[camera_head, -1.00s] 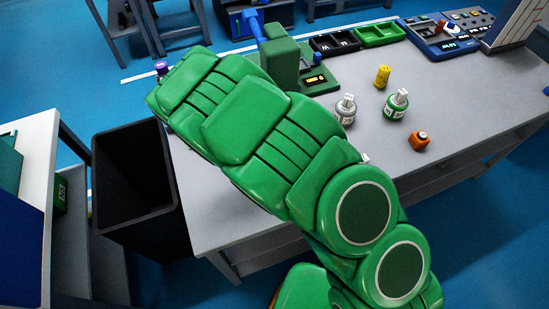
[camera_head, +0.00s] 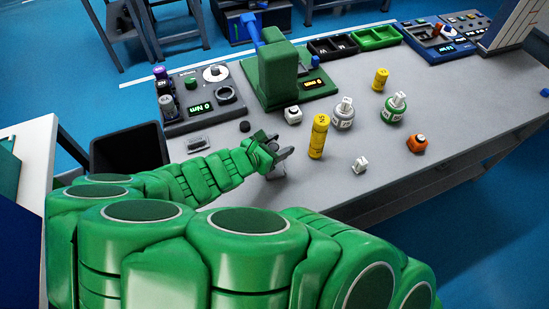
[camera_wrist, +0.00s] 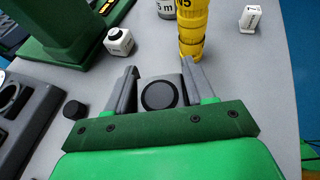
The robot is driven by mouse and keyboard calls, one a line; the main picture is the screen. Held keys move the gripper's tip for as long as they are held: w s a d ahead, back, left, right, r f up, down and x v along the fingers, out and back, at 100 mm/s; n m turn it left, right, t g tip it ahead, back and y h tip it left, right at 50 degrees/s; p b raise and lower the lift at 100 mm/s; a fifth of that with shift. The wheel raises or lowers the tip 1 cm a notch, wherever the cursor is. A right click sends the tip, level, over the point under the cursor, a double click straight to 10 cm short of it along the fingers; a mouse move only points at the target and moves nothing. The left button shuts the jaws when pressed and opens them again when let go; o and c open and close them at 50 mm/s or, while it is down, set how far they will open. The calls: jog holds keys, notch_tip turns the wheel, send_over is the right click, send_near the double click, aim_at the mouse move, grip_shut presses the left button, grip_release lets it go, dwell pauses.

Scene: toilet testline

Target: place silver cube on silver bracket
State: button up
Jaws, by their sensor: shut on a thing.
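My gripper (camera_head: 281,152) is low over the near part of the workbench, left of a tall yellow cylinder (camera_head: 318,137). In the wrist view its two grey fingers (camera_wrist: 158,90) are on either side of a grey block with a round black top, which looks like the silver cube (camera_wrist: 160,95). In the head view the cube is mostly hidden by the gripper. I cannot pick out the silver bracket for certain; a small flat grey piece (camera_head: 197,143) lies left of the gripper, in front of the dark control panel.
A white cube (camera_head: 293,115) stands behind the gripper, before a green machine (camera_head: 285,75). A dark panel (camera_head: 205,97) with dials is at the left.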

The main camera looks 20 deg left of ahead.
jog(key=shift+f, duration=2.5)
jog(key=o, duration=1.1)
jog(key=shift+f, duration=0.1)
jog(key=shift+v, duration=3.85)
